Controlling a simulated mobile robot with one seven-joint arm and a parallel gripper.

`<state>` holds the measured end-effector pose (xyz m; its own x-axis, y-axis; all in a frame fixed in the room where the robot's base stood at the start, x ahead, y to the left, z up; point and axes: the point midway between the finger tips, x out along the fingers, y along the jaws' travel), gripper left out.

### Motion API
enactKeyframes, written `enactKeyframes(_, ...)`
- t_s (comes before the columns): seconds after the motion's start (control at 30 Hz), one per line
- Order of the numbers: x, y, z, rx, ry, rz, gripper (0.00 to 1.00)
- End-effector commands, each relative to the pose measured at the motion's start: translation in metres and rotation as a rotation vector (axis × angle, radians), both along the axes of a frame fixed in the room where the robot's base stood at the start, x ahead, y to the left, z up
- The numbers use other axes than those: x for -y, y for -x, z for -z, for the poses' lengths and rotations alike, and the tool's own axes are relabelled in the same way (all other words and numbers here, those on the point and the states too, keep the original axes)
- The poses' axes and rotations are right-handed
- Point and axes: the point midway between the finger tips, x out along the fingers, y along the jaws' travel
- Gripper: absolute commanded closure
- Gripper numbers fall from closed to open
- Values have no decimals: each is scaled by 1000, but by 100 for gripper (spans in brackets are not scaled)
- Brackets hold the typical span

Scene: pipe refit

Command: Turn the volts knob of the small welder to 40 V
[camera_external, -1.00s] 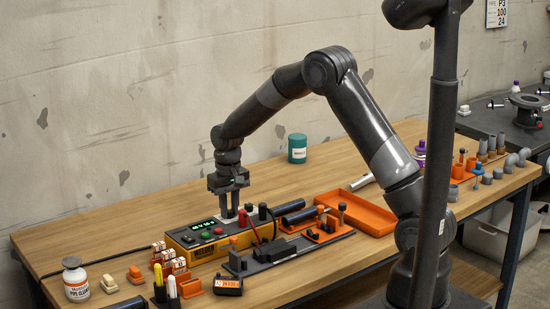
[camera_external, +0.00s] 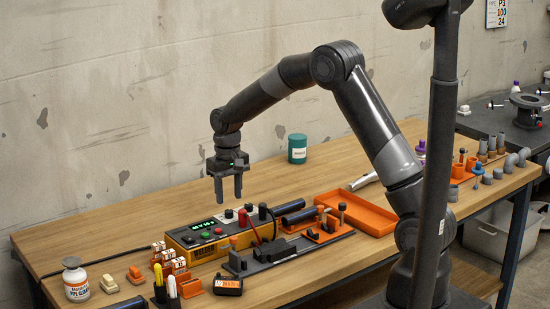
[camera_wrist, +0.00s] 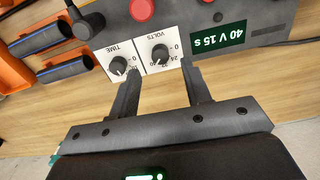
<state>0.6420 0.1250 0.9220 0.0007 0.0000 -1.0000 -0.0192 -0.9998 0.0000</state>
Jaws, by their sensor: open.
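The small welder (camera_external: 214,239) is a yellow and dark box on the bench. In the wrist view its green display (camera_wrist: 219,37) reads "40 V 15 s". The volts knob (camera_wrist: 160,53) is a black dial on a white plate marked VOLTS; its exact pointer direction is hard to read. The time knob (camera_wrist: 118,66) sits beside it on its own white plate. My gripper (camera_external: 229,202) is above the back of the welder, fingers pointing down, apart and empty. In the wrist view the open fingers (camera_wrist: 160,80) lie near the two plates, clear of the knobs.
Red and green buttons sit on the welder. Dark blue pipes (camera_external: 306,214) and an orange tray (camera_external: 355,211) lie to its right. A teal can (camera_external: 297,149) stands behind. A white bottle (camera_external: 75,279) and marker holders are at the front left. Bench behind the welder is clear.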

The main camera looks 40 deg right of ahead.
Motion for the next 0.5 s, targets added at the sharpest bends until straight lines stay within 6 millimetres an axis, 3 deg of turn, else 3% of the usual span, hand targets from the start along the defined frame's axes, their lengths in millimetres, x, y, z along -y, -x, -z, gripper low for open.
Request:
enactKeyframes(0.2,0,0,-42,2,0,0,56)
enactKeyframes(0.5,0,0,-62,0,0,0,56)
